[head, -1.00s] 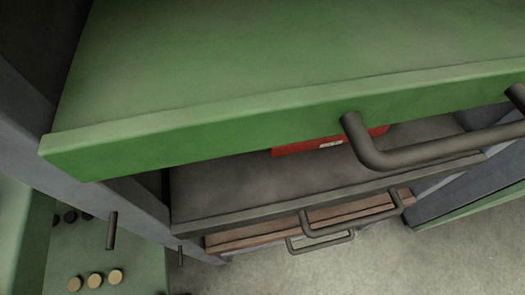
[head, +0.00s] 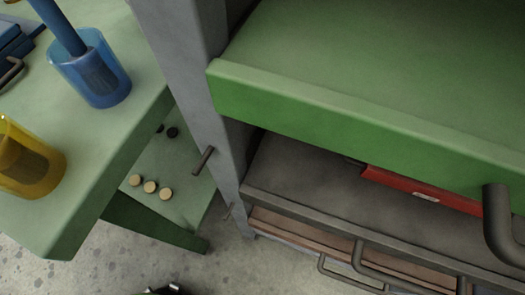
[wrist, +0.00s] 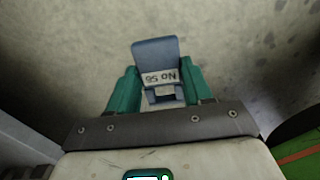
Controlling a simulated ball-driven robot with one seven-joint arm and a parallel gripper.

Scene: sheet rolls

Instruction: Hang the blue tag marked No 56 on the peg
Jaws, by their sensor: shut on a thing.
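The blue tag (wrist: 155,53) is between the two teal fingers of my gripper (wrist: 160,76) in the wrist view. Its pale label reads No 56 and appears upside down. My gripper is shut on the tag, with grey speckled floor behind it. In the head view a dark peg (head: 203,161) sticks out from the grey post of the cabinet. No peg shows in the wrist view, so the gap between tag and peg cannot be told.
An open green drawer (head: 330,120) juts out at right, above a grey drawer with a red box (head: 425,190). A green table (head: 95,165) at left bears a blue cup (head: 105,85) and a yellow cup (head: 35,175). Floor (head: 80,275) shows below.

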